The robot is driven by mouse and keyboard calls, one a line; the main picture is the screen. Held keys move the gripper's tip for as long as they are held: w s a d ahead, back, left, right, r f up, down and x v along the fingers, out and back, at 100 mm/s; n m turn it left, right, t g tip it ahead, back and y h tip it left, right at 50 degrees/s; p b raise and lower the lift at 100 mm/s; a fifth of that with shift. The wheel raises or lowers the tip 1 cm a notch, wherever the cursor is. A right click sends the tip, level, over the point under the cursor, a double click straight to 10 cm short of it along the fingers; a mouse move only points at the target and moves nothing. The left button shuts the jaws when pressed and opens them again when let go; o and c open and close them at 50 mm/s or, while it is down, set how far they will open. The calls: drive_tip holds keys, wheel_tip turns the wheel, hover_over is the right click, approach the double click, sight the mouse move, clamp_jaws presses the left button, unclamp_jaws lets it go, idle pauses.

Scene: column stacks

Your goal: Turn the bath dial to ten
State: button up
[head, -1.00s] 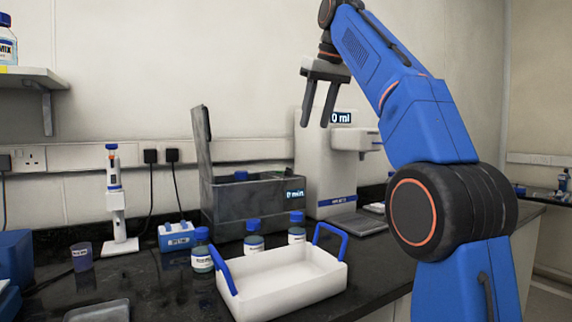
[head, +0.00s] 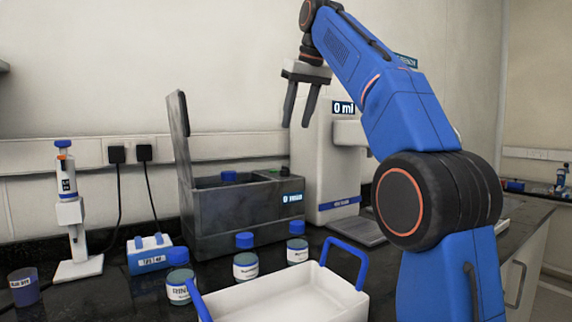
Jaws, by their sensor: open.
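The bath (head: 235,222) is a dark grey box on the bench with its lid (head: 178,128) standing open at the left. A small display (head: 292,198) on its front right reads "0" with blurred letters after it. A blue cap (head: 229,176) shows inside the bath. A small dark knob with green on it (head: 284,171) sits on the bath's top right; I cannot tell for sure that it is the dial. My gripper (head: 300,122) is open and empty, pointing down, above the bath's right end and apart from it.
A white dispensing machine (head: 325,165) with a "0 ml" display stands right of the bath. Several blue-capped bottles (head: 246,264) and a white tray with blue handles (head: 285,300) stand in front. A pipette on a stand (head: 72,225) and a blue rack (head: 150,256) are at the left.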

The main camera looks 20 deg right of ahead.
sight(285, 171)
drive_tip(key=x, duration=1.4)
drive_tip(key=shift+w+f, duration=0.15)
drive_tip(key=shift+f, duration=0.1)
drive_tip(key=c, duration=1)
